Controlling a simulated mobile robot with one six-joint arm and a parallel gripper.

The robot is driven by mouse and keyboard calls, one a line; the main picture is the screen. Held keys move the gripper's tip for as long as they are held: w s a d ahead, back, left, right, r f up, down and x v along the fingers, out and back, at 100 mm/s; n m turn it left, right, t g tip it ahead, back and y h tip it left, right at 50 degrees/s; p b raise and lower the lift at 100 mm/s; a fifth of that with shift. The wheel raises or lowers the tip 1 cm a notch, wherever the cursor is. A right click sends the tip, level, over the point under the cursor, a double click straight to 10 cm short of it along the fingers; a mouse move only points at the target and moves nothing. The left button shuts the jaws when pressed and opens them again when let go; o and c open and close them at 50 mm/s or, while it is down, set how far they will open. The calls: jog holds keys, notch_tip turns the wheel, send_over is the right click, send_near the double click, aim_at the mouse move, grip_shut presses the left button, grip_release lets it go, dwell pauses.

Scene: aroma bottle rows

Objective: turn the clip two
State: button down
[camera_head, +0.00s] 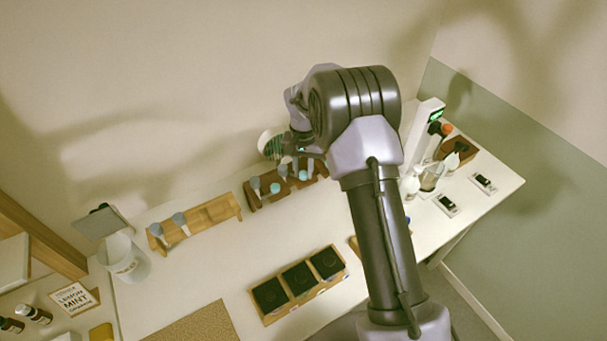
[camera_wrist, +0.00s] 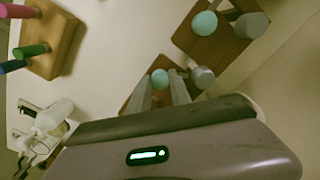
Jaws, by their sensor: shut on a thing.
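My gripper (camera_wrist: 160,84) has its fingers on either side of a small teal-topped piece (camera_wrist: 158,78) at the dark wooden rack, and it is shut on it. In the head view my gripper (camera_head: 298,148) is over the far end of the dark brown rack (camera_head: 254,203), and the arm hides part of it. The rack holds several teal and grey tops, including a grey top (camera_wrist: 202,76) beside my right finger, a teal top (camera_wrist: 204,24) and another grey one (camera_wrist: 250,25). I cannot tell which piece is clip two.
A light wooden rack (camera_head: 215,211) with grey-topped pieces stands left of the dark one. A tray with black pads (camera_head: 300,278) lies in front. A white cup (camera_head: 128,262) and LEMON MINT sign (camera_head: 75,299) are at left. Small white devices (camera_head: 447,206) and glassware (camera_head: 431,178) stand right.

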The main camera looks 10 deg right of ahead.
aim_at(303, 174)
jog(key=m+b, duration=0.2)
jog(key=m, duration=0.2)
jog(key=shift+m+b, duration=0.65)
jog(key=shift+m, duration=0.75)
jog(key=shift+r, duration=0.1)
jog(key=c, duration=1.2)
grip_release()
notch_tip(303, 174, up, 17)
jog(key=p, duration=0.3)
jog(key=shift+r, duration=0.2)
